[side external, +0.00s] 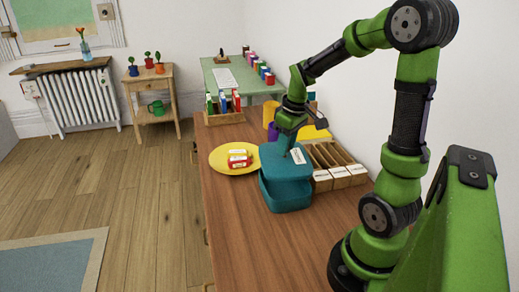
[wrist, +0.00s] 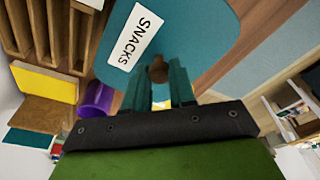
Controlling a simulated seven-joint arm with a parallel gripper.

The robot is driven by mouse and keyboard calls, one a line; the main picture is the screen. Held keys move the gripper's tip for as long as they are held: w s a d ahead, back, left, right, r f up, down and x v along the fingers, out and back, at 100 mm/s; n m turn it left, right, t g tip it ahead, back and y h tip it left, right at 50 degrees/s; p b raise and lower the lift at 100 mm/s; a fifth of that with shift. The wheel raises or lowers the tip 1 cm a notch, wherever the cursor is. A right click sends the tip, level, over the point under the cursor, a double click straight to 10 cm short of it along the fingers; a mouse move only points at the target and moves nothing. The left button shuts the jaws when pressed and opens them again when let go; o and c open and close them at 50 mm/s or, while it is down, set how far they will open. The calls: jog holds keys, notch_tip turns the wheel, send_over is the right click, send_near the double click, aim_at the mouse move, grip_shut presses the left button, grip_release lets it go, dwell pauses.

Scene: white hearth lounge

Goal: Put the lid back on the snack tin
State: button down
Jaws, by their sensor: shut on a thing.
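The teal snack tin (side external: 285,195) stands on the wooden counter, its upper part partly covered from view by the lid. The teal lid (side external: 275,158), with a white label, is over the tin; a dark gap shows between them at the left. My gripper (side external: 287,143) is above the lid and shut on its knob. In the wrist view, the lid (wrist: 195,35) fills the top middle, with its SNACKS label and round brown knob (wrist: 158,71) between my gripper's fingers (wrist: 158,88). The tin is hidden there.
A yellow plate (side external: 222,166) with red-and-white packets (side external: 239,159) sits left of the tin. A wooden divided box (side external: 335,165) stands close at right. A purple mug (wrist: 96,98) and yellow things are behind. The counter's front (side external: 245,240) is clear.

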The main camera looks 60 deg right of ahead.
aim_at(288, 159)
jog(key=shift+s+a+f+n, duration=0.2)
jog(key=shift+s+f+n, duration=0.05)
jog(key=shift+n, duration=0.45)
jog(key=shift+f, duration=3.05)
jog(key=shift+f, duration=0.15)
jog(key=shift+c, duration=1.9)
grip_release()
jog(key=shift+r, duration=3.5)
